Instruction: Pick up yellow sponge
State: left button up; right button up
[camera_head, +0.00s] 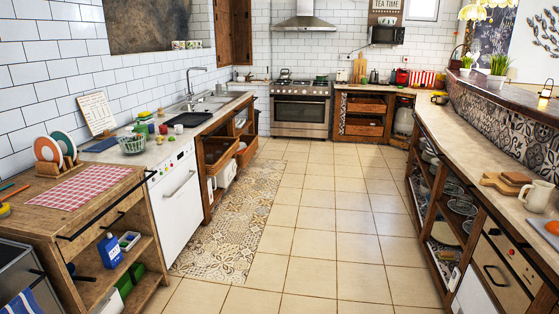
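A small yellow object (161,112) stands on the left counter near the sink, beside green items. It may be the yellow sponge, but it is too small to tell. Another yellow item (5,210) shows at the far left edge on the wooden cabinet, cut off by the picture edge; I cannot tell what it is. Neither of my grippers is in view.
The tiled floor (318,220) is clear down the middle. Drawers (222,158) stand open on the left. A white dishwasher (178,200) and a wooden cabinet (115,205) line the left. A long counter (462,150) with shelves runs along the right.

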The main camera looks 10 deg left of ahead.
aim_at(145, 114)
jog(key=i, duration=4.95)
jog(key=i+u, duration=0.15)
jog(key=i, duration=0.3)
jog(key=i+l+u, duration=0.15)
jog(key=i, duration=0.3)
jog(key=i+l+u, duration=0.15)
jog(key=i, duration=0.25)
jog(key=i+l+u, duration=0.15)
jog(key=i, duration=0.3)
